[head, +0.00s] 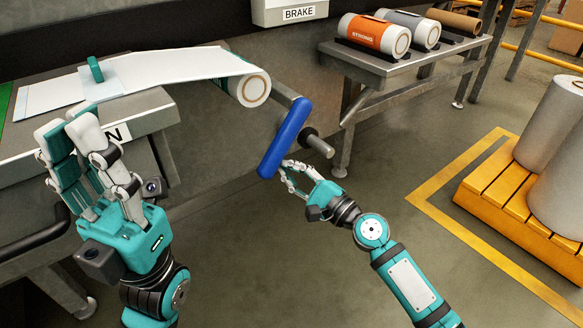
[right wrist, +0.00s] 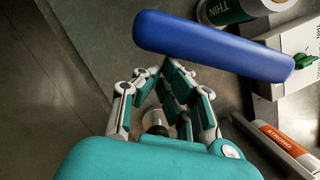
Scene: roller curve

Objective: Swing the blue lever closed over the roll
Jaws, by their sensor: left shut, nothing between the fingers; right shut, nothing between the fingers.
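The blue lever (head: 285,138) stands slanted beside the machine, its upper end near a grey bar, clear of the roll's end face. The white roll (head: 253,89) sits at the machine's edge with its paper web running left over the table. My right gripper (head: 288,169) is shut and empty at the lever's lower end; I cannot tell if it touches. In the right wrist view the lever (right wrist: 213,45) lies across, just beyond the fingertips (right wrist: 165,72). My left gripper (head: 62,128) is shut and empty, fingers up, in front of the table.
A grey spindle end (head: 318,146) sticks out right of the lever. A side table (head: 385,65) holds an orange-labelled roll (head: 372,36) and others. A yellow pallet (head: 515,195) with large rolls stands at the right. The floor around my right arm is clear.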

